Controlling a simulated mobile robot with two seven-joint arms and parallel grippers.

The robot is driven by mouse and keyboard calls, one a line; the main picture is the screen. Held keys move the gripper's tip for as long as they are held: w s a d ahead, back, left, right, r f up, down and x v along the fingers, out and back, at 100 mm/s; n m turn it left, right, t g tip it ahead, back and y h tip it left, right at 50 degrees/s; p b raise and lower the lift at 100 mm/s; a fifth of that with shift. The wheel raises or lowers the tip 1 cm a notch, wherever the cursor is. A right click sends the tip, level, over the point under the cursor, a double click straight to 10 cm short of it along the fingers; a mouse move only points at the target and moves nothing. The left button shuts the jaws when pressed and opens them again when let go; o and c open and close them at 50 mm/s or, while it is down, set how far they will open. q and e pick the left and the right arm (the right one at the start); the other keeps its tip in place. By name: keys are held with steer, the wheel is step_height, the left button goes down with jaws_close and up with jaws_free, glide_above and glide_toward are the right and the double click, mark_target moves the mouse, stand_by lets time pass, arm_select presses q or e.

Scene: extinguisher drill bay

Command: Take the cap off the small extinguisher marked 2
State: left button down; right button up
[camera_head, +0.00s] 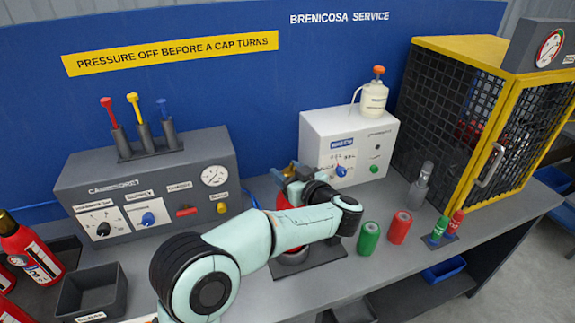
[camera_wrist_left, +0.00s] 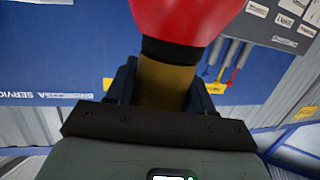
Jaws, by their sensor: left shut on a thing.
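A red extinguisher (camera_head: 283,201) stands in a grey holder (camera_head: 322,262) on the bench, mostly hidden behind my left forearm in the head view. Its number cannot be read. In the left wrist view the red body (camera_wrist_left: 190,16) meets a black neck ring (camera_wrist_left: 172,49) and a brass-coloured cap (camera_wrist_left: 165,88). My left gripper (camera_head: 291,178) is at the top of this extinguisher. Its dark fingers are shut on the cap, one on each side, in the left wrist view. The cap is up against the neck ring with no gap showing. My right gripper is not in view.
A grey control box (camera_head: 150,190) stands left, a white box (camera_head: 348,150) behind, a yellow-framed cage (camera_head: 465,120) right. Green (camera_head: 368,238) and red (camera_head: 399,227) cylinders stand right of the holder. An empty tray (camera_head: 91,295) and red extinguishers (camera_head: 30,252) are at left.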

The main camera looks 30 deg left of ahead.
arm_select(q)
steer(key=shift+s+f, duration=0.1)
steer(key=shift+f, duration=1.55)
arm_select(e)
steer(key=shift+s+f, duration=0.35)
arm_select(q)
steer(key=shift+f, duration=0.4)
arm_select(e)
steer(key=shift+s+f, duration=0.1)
arm_select(q)
steer(key=c, duration=0.8)
jaws_free()
steer(key=shift+f+b, duration=0.3)
steer(key=shift+f, duration=0.05)
steer(key=shift+c, duration=0.2)
steer(key=o, duration=0.4)
steer(key=shift+r, duration=0.2)
steer(key=v, duration=0.8)
steer(key=b+v, duration=0.1)
steer(key=v, duration=0.3)
steer(key=shift+s+r, duration=0.1)
steer(key=shift+r, duration=0.25)
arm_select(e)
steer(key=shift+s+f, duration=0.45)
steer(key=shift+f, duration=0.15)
